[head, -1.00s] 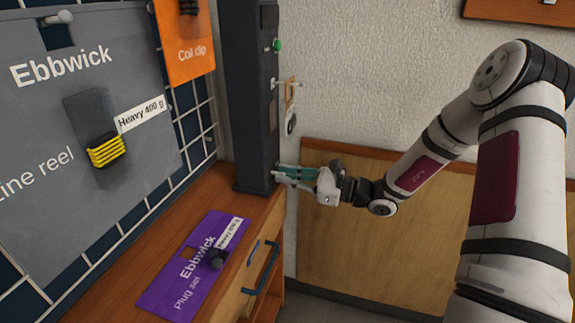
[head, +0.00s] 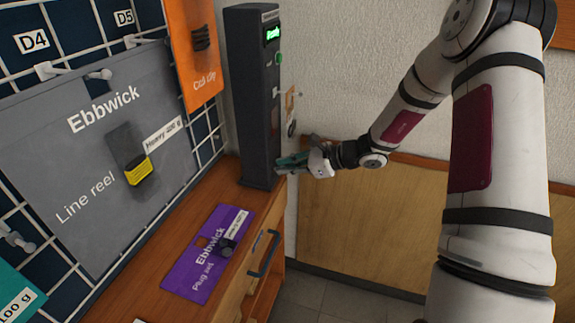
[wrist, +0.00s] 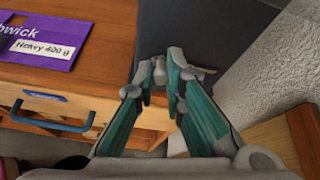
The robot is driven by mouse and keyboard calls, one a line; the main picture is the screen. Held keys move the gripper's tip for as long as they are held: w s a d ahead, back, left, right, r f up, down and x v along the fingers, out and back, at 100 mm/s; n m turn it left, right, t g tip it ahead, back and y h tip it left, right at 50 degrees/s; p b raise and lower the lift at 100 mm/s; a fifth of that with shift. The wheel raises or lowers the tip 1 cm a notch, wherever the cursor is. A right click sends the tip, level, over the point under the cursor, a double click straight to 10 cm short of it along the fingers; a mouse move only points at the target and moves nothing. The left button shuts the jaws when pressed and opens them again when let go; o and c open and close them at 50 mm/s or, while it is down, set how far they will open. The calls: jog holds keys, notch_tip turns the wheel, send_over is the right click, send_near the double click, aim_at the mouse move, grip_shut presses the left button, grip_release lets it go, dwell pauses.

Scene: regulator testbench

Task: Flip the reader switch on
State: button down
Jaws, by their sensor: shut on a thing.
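The reader is a tall dark grey column (head: 252,110) standing at the back end of the wooden bench. Its screen (head: 272,33) shows lit green text that seems to read "Ready". A green round light (head: 279,58) sits below the screen. My gripper (head: 281,167) is at the lower right front of the reader. In the wrist view my gripper (wrist: 170,84) has its teal-padded fingers closed around a small grey part against the dark reader face, apparently the switch. The fingertips mostly hide it, so its exact position cannot be told.
A purple "Plug set" card (head: 208,252) lies on the bench (head: 150,248). A drawer handle (head: 264,254) sticks out below it. A grey "Line reel" board (head: 88,180) and an orange "Coil clip" card (head: 193,60) hang on the left grid. The wall is close right of the reader.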

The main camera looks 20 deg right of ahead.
jog(key=shift+d, duration=0.1)
dwell(0.3)
jog(key=c, duration=1.7)
grip_release()
jog(key=shift+o, duration=0.2)
jog(key=v, duration=1.1)
jog(key=shift+s+d+r, duration=0.2)
jog(key=shift+d+r, duration=0.05)
